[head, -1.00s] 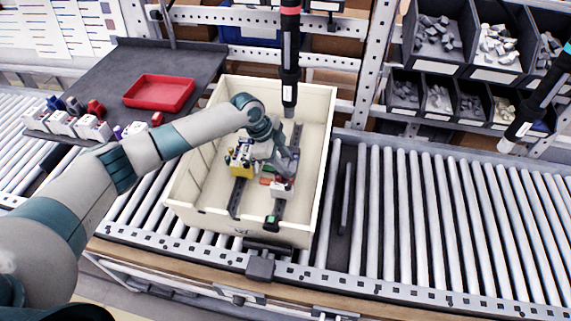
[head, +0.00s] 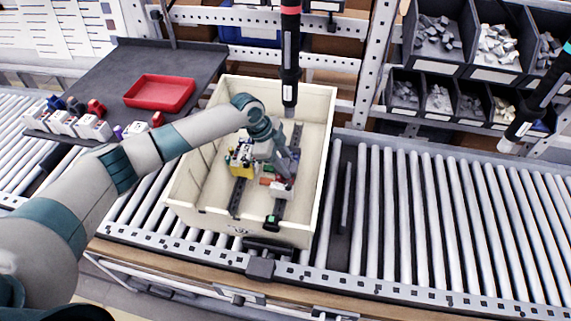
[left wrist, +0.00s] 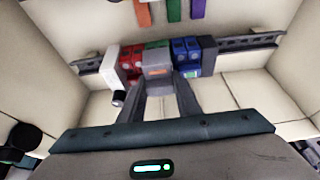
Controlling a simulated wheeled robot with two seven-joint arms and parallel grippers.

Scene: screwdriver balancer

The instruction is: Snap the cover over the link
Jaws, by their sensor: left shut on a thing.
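My left gripper (head: 284,162) reaches down into the cream bin, over the right-hand rail (head: 278,210). In the left wrist view its fingers (left wrist: 160,84) are shut on a small grey piece with an orange mark, which looks like the cover (left wrist: 157,60). The piece is at the row of blocks on the rail; I cannot tell whether it touches them. The row has a white block (left wrist: 110,68), red block (left wrist: 129,60) and blue block (left wrist: 187,54). I cannot make out the link, perhaps hidden by the piece. My right gripper is not in view.
The cream bin (head: 190,188) has walls around the work. A second rail with a yellow block (head: 241,167) lies to the left. A dark hanging tool (head: 289,65) is close behind my gripper. A red tray (head: 160,92) stands on the grey shelf; rollers at right are clear.

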